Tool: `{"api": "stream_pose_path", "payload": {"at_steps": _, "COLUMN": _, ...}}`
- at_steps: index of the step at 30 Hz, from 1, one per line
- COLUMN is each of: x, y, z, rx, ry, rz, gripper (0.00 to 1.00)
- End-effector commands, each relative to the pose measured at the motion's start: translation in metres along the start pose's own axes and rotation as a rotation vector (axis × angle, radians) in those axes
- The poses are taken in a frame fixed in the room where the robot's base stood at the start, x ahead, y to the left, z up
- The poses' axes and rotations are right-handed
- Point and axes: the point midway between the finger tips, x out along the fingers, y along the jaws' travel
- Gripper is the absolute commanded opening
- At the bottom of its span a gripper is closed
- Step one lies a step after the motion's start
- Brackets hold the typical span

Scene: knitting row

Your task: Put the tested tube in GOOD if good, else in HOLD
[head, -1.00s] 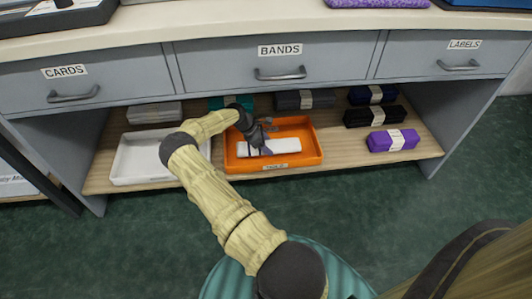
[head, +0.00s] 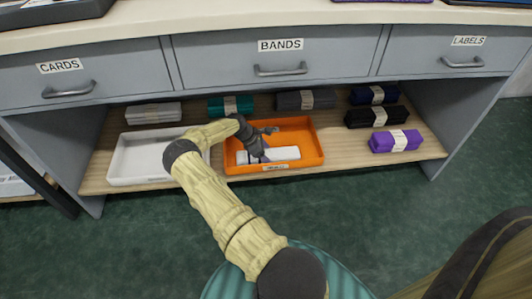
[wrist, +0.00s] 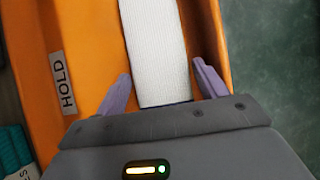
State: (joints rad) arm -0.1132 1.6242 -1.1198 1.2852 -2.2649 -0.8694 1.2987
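A white knitted tube (head: 284,154) lies flat in the orange tray (head: 311,133) on the shelf under the drawers. The wrist view shows the tube (wrist: 157,45) and a HOLD label on the orange tray (wrist: 92,45). My gripper (head: 262,156) is over the tube's left part in the head view. In the wrist view my gripper (wrist: 162,85) has its two purple fingers spread, one on each side of the tube, with small gaps. A white tray (head: 135,157) stands left of the orange one and looks empty. No GOOD label is readable.
Rolled textiles sit along the shelf: grey (head: 152,113), teal (head: 231,105), dark grey (head: 305,99), black (head: 375,116) and purple (head: 395,141). Drawers marked CARDS, BANDS (head: 281,57) and LABELS overhang the shelf.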

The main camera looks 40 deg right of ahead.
Motion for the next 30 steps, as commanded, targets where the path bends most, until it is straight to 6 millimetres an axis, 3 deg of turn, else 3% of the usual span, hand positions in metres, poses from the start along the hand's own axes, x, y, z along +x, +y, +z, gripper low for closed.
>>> {"api": "stream_pose_path", "payload": {"at_steps": 11, "x": -0.01, "y": 0.0, "z": 0.002, "rx": 0.0, "ry": 0.001, "rz": 0.001, "gripper": 0.72}}
{"api": "stream_pose_path", "payload": {"at_steps": 24, "x": -0.091, "y": 0.0, "z": 0.003, "rx": -0.001, "ry": 0.001, "rz": 0.002, "gripper": 0.72}}
{"api": "stream_pose_path", "payload": {"at_steps": 30, "x": -0.118, "y": 0.0, "z": 0.002, "rx": -0.001, "ry": 0.001, "rz": 0.001, "gripper": 0.72}}
